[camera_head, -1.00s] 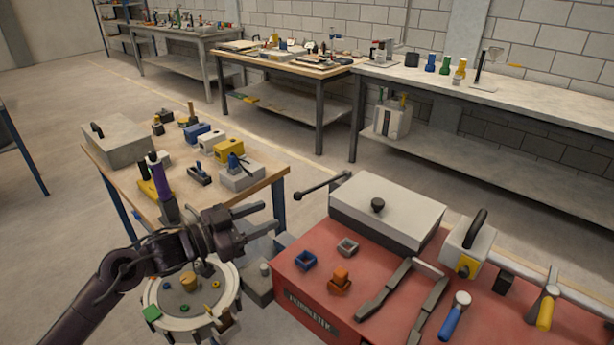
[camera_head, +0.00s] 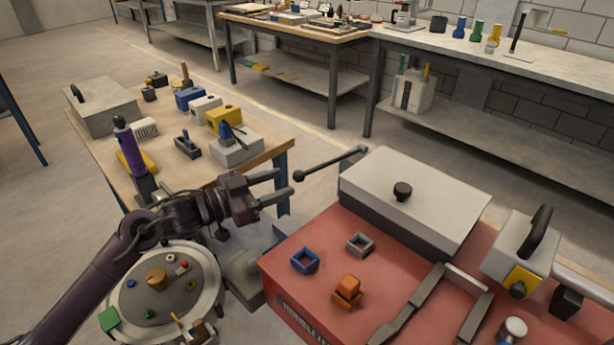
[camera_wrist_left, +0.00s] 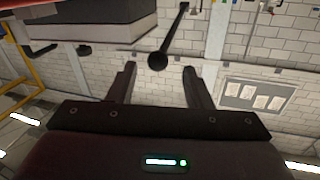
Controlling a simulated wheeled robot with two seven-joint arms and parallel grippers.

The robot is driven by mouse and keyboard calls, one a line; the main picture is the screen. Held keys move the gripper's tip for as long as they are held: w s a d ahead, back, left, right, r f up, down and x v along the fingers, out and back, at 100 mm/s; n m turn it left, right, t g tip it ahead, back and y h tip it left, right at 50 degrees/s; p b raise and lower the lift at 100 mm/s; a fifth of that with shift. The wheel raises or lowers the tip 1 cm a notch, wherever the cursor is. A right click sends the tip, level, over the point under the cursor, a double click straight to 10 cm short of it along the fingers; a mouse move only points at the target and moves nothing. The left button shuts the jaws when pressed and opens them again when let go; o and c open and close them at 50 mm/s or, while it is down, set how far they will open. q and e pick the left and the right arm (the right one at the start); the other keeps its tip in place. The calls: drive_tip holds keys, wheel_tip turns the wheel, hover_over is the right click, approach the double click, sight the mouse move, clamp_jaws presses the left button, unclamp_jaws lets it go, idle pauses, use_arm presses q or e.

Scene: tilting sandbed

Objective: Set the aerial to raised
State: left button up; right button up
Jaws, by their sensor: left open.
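The aerial appears to be a thin dark rod (camera_head: 332,164) with a ball at its free end. It slopes low out to the left from near the back left corner of a grey-white box (camera_head: 415,205) on the red bench. My left gripper (camera_head: 284,184) is open and empty, its fingers pointing at the ball from the left. In the left wrist view, the aerial's ball (camera_wrist_left: 157,61) shows between or just beyond the open fingertips (camera_wrist_left: 159,69). I cannot tell whether they touch. My right gripper is not in view.
The red bench (camera_head: 330,285) holds a blue square ring (camera_head: 305,260), a grey square ring (camera_head: 360,244) and an orange piece (camera_head: 347,290). A round tray (camera_head: 205,300) lies below my left arm. A wooden table (camera_head: 255,160) with several items stands behind it.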

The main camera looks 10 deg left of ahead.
sight(306, 174)
use_arm(q)
drive_tip(key=x, duration=0.7)
drive_tip(key=shift+d+r+p, duration=0.15)
drive_tip(key=shift+d+p, duration=0.05)
drive_tip(key=shift+p, duration=0.2)
clamp_jaws()
